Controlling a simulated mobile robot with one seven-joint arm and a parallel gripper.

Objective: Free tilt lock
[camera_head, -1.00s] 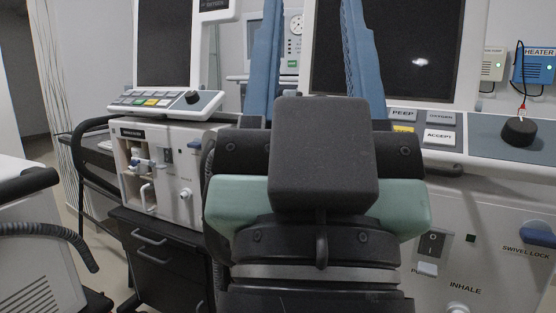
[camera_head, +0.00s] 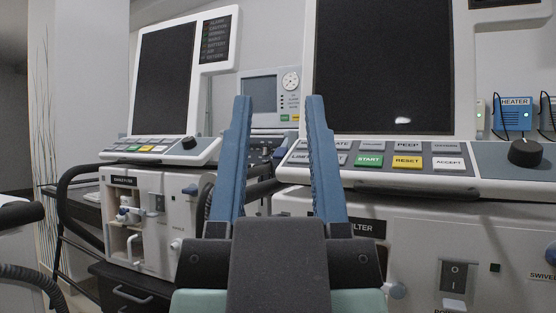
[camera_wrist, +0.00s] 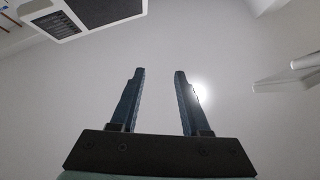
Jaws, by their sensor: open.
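My gripper (camera_head: 279,100) is open and empty, its two blue fingers pointing up in front of the ventilators. It also shows open in the wrist view (camera_wrist: 160,73), against the bare ceiling. The right ventilator has a large dark screen (camera_head: 384,65) above a keypad panel (camera_head: 400,160). A blue knob (camera_head: 551,255) is cut off at the right edge, by lettering that starts "SWIVEL". I see no part labelled as a tilt lock. My gripper and wrist hide part of the right ventilator's front.
A second ventilator (camera_head: 150,220) stands at left, with its own dark screen (camera_head: 165,78) and a curved black handle. A smaller monitor (camera_head: 262,95) stands behind, between them. A blue heater box (camera_head: 513,114) hangs at right. A white unit with a hose is at far left.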

